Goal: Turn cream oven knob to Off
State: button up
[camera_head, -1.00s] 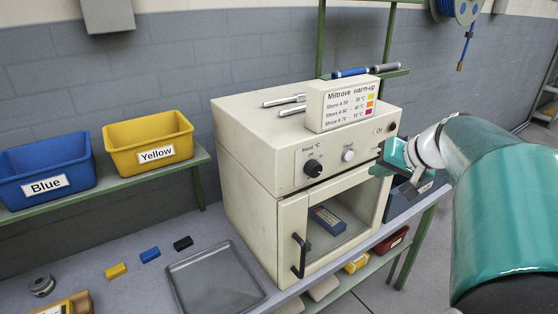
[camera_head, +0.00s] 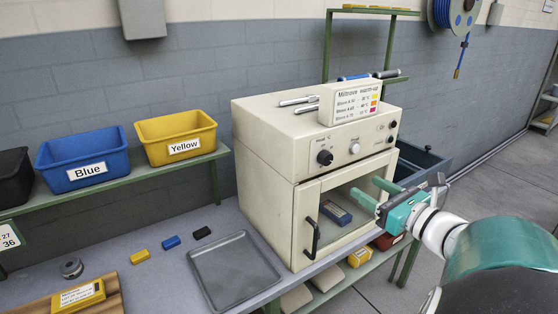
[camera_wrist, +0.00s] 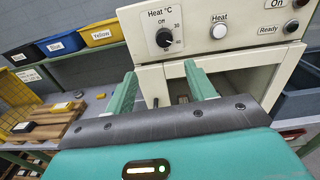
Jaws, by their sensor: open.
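The cream oven (camera_head: 266,150) stands on the bench with its door shut. Its black heat knob (camera_head: 324,157) is on the left of the front panel. In the wrist view the knob (camera_wrist: 164,38) sits under "Heat °C", with "Off" at its upper left and numbers to its right; its exact pointer direction is too small to tell. My gripper (camera_head: 366,188) is open and empty, in front of the oven door, right of and below the knob. In the wrist view my gripper (camera_wrist: 161,74) has its fingers below the knob, one to each side, apart from it.
The black door handle (camera_head: 313,238) sticks out at the door's left. A blue block (camera_head: 336,212) shows through the window. A grey tray (camera_head: 232,270) lies left of the oven.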

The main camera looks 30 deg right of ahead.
aim_at(329, 161)
jog(key=shift+m, duration=0.3)
jog(key=w, duration=1.3)
jog(key=shift+w+d, duration=0.2)
jog(key=shift+w, duration=0.2)
jog(key=c, duration=1)
